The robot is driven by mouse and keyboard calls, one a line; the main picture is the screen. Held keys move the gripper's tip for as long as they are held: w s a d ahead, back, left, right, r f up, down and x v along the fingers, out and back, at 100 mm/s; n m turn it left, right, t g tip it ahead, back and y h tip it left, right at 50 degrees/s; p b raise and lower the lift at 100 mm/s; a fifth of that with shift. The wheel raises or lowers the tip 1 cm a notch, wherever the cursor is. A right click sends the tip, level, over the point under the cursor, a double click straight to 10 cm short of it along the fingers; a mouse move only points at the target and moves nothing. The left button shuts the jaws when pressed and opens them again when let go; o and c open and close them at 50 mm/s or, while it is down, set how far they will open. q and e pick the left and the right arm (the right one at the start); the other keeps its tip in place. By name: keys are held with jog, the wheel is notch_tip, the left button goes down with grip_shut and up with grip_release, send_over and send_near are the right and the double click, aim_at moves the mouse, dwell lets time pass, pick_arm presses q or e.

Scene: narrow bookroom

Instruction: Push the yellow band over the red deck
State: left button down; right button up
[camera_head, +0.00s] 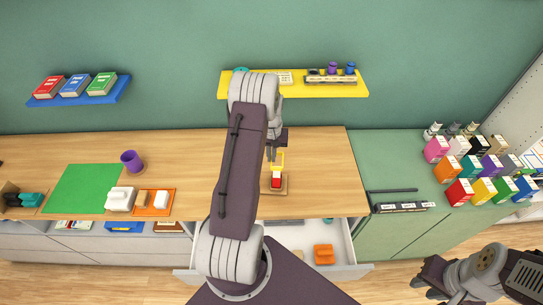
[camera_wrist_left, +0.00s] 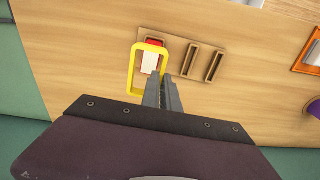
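The yellow band (camera_head: 279,157) is a rectangular loop. My left gripper (camera_head: 271,152) holds it by one side; in the left wrist view the fingers (camera_wrist_left: 160,78) close on the right side of the band (camera_wrist_left: 134,72). The red deck (camera_head: 276,182) stands in a wooden holder (camera_head: 283,191) on the desk. In the head view the band shows just behind the deck. In the left wrist view the deck (camera_wrist_left: 155,43), red with a white face, shows partly through the band's opening. Whether they touch is unclear. My right gripper (camera_head: 424,276) is at the lower right, away from the desk.
Below the desk a drawer (camera_head: 345,245) stands open with an orange item (camera_head: 323,253) in it. A purple cup (camera_head: 131,160), a green mat (camera_head: 82,188) and an orange tray (camera_head: 155,203) lie left. A yellow shelf (camera_head: 230,86) is above. The desk right of the holder is clear.

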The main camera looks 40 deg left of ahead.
pick_arm(q)
jog(key=shift+f+b, duration=1.65)
jog(key=shift+f, duration=0.75)
jog(key=shift+f, duration=0.2)
jog(key=shift+f+b, duration=0.5)
jog(key=shift+f, duration=0.2)
jog(key=shift+r+p, duration=0.55)
jog(key=shift+r, duration=0.2)
jog(key=shift+f, duration=0.15)
jog(key=shift+f+b, duration=0.45)
jog(key=shift+f, duration=0.1)
jog(key=shift+r, duration=0.2)
jog(key=shift+r+p, duration=0.5)
jog(key=shift+p, duration=0.05)
